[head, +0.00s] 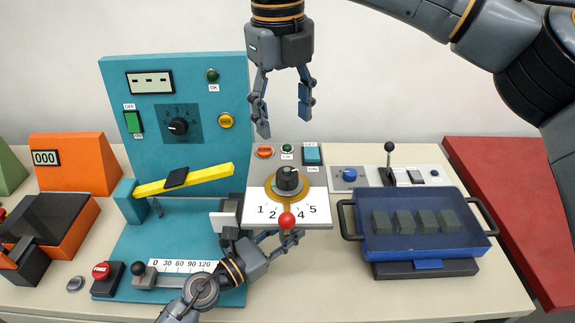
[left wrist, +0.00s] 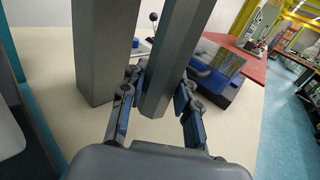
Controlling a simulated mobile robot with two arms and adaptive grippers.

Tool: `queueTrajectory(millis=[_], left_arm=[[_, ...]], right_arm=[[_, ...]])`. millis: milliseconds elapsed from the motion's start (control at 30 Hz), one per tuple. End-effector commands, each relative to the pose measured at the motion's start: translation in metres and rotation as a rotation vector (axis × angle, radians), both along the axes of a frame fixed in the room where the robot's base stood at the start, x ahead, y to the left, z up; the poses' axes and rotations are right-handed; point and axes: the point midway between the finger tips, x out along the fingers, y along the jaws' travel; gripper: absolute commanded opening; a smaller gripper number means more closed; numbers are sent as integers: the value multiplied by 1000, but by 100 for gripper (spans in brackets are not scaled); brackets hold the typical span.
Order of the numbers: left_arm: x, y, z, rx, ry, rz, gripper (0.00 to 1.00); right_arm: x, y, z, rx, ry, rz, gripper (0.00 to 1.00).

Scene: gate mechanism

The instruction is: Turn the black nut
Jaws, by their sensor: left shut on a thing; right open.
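A black knob-like nut (head: 288,180) sits in a yellow ring on a white numbered panel (head: 262,209), with a red ball (head: 287,220) at its front edge. A black block (head: 176,178) also sits on the tilted yellow bar; which one is the black nut is unclear. My right gripper (head: 284,122) is open and empty above the numbered panel, pointing down. My left gripper (head: 262,240) is low, under the panel's front edge. In the left wrist view it (left wrist: 160,90) is shut on a grey post (left wrist: 178,55); this grip is partly hidden in the head view.
A teal panel (head: 230,85) with switches stands behind left. A blue tray (head: 420,242) with several dark blocks is at right. A black-knobbed lever (head: 388,148) stands behind it. A red button (head: 102,270) is at front left. Front right table is clear.

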Motion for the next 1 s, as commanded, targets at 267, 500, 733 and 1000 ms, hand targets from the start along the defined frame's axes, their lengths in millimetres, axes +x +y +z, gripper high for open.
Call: queueTrajectory(millis=[267, 500, 733, 1000], left_arm=[[-1, 1, -3, 4, 3, 0, 0], [0, 1, -3, 5, 4, 0, 0], [0, 1, -3, 5, 4, 1, 0], [0, 1, -3, 5, 4, 1, 0]], right_arm=[[1, -3, -53, 2, 6, -1, 60], [2, -4, -95, 3, 7, -4, 60], [3, -5, -112, 4, 5, -4, 60], [3, -5, -113, 4, 5, -4, 60]])
